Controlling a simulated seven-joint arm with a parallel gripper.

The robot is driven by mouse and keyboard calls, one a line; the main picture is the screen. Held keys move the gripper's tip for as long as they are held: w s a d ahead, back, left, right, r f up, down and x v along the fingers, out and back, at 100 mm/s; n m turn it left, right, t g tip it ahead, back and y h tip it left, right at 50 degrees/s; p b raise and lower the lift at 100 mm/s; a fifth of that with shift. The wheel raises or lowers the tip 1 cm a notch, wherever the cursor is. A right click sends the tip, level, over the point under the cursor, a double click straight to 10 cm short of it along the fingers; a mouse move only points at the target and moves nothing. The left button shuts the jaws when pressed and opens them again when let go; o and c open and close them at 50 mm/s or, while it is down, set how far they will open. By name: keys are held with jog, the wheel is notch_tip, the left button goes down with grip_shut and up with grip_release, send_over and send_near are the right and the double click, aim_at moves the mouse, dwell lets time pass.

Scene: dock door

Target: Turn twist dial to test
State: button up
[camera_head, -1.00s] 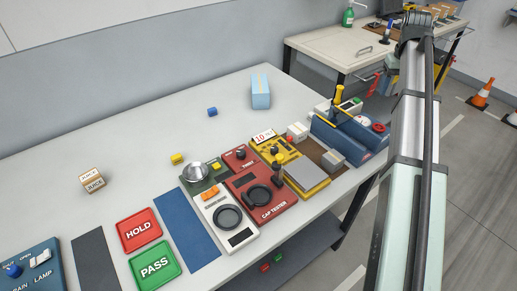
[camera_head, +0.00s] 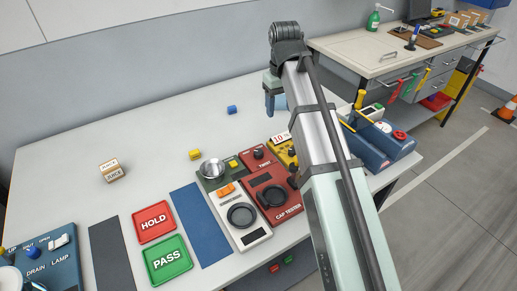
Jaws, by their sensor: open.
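The twist dial (camera_head: 258,154) is a small black knob on a small red panel marked TWIST (camera_head: 265,163), behind the larger red cap tester (camera_head: 276,205). Its pointer setting and any test mark are too small to read. My gripper (camera_head: 269,104) hangs over the back of the table, above and behind the dial in the picture. It is open and apart from the dial. My arm comes in from the lower right and hides the things to the right of the red panels.
The yellow meter (camera_head: 284,151) is partly covered by my arm. The table's back left is clear.

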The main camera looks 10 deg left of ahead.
jog(key=n, duration=0.1)
send_over(258, 151)
jog(key=f, duration=0.1)
notch_tip(258, 151, down, 14)
jog(key=shift+r, duration=0.25)
dwell(0.4)
jog(key=c, duration=1)
jog(key=shift+c, duration=0.2)
